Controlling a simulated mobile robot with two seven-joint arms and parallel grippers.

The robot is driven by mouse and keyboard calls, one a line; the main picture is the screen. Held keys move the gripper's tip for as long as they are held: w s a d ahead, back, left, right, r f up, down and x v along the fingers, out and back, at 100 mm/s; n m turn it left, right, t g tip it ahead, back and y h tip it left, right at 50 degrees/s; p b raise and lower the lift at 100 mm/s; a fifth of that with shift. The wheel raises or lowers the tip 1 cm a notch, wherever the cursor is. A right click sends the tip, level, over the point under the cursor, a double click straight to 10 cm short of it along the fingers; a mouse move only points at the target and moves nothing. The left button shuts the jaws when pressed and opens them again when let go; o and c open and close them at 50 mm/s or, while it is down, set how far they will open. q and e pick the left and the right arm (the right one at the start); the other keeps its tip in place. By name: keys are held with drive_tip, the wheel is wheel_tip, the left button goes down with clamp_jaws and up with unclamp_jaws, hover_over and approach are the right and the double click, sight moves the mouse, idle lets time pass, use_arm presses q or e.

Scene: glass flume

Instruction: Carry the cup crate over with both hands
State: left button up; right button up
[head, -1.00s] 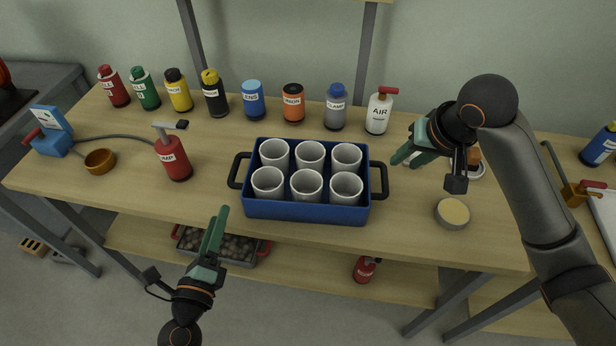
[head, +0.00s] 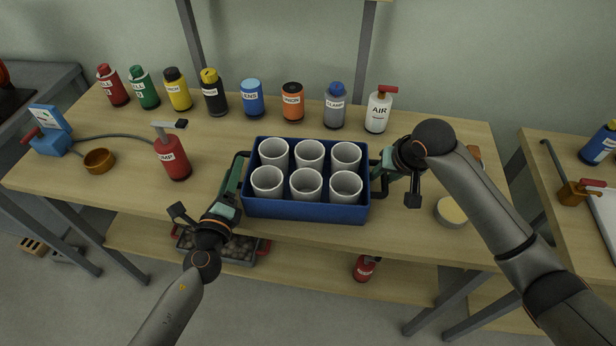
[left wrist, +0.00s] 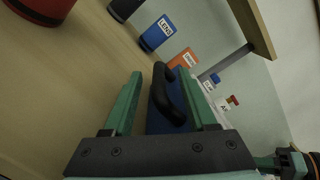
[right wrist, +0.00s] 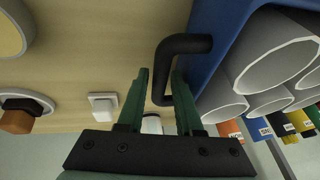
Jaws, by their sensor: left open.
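The blue cup crate (head: 306,210) sits on the wooden bench with several white cups (head: 306,183) standing in it in two rows. It has a black handle at each end. My left gripper (head: 238,168) is at the crate's left end, open, with the left handle (left wrist: 166,95) between its fingers in the left wrist view. My right gripper (head: 384,167) is at the right end. In the right wrist view its fingers stand apart with the right handle (right wrist: 163,72) between them. The grippers partly hide both handles in the head view.
A red pump bottle (head: 173,158) and an orange-brown bowl (head: 99,161) stand left of the crate. Several bottles line the back, with a white AIR bottle (head: 378,110) at the right. A round tin (head: 451,211) lies right of the crate. A second bench (head: 545,150) stands across a gap.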

use_arm(q)
drive_tip(key=c, duration=0.5)
use_arm(e)
drive_tip(key=c, duration=0.5)
use_arm(q)
clamp_jaws()
use_arm(e)
clamp_jaws()
use_arm(q)
drive_tip(key=shift+f, duration=0.1)
drive_tip(key=shift+s+a+f, duration=0.1)
drive_tip(key=shift+f, duration=0.05)
use_arm(e)
drive_tip(key=shift+d, duration=0.1)
use_arm(q)
drive_tip(key=shift+r, duration=0.25)
use_arm(e)
drive_tip(key=shift+w+r, duration=0.1)
drive_tip(key=shift+r, duration=0.15)
